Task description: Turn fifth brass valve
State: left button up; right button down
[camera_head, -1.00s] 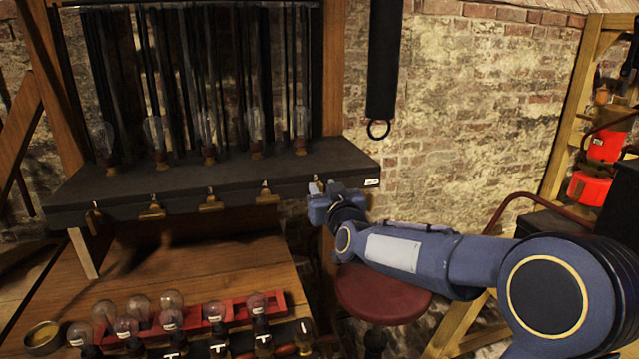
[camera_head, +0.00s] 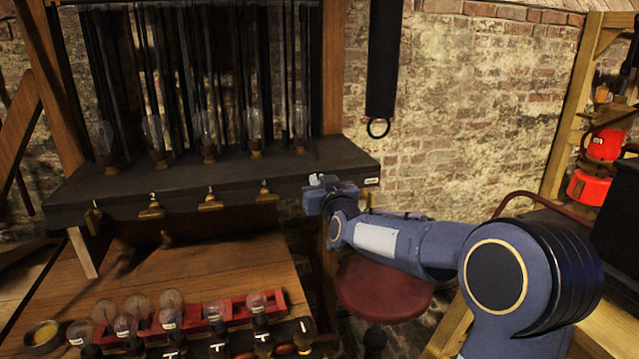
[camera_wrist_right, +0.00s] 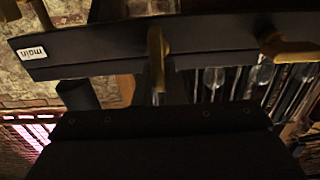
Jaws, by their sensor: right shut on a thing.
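A row of brass valves hangs along the front edge of the dark shelf (camera_head: 120,200). The fourth brass valve (camera_head: 265,191) is just left of my right gripper (camera_head: 318,190). The fifth, rightmost valve is hidden behind that gripper in the head view. In the right wrist view the fifth brass valve (camera_wrist_right: 155,48) reaches down from the shelf edge to my right gripper (camera_wrist_right: 157,92), which is shut on it. The fingertips are dark and hard to make out. The neighbouring valve (camera_wrist_right: 288,49) shows at the right there. My left gripper is not in view.
A wooden bench below holds bulbs in a red rack (camera_head: 190,320) and a bowl (camera_head: 43,334). A red stool (camera_head: 375,292) stands under my right arm.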

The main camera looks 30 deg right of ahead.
jog(key=shift+f, duration=0.1)
jog(key=shift+d+f+m+b, duration=0.2)
jog(key=shift+m+b, duration=0.5)
jog(key=shift+b, duration=0.35)
jog(key=m+b, duration=0.3)
jog(key=m, duration=0.2)
jog(key=d+f+m+b, duration=0.1)
jog(key=m+b, duration=0.3)
jog(key=m, duration=0.1)
jog(key=d+f+m+b, duration=0.1)
jog(key=m+b, duration=0.2)
jog(key=m, duration=0.3)
jog(key=shift+s+b, duration=0.3)
jog(key=shift+b, duration=0.05)
jog(key=shift+m, duration=0.3)
jog(key=c, duration=1.5)
grip_release()
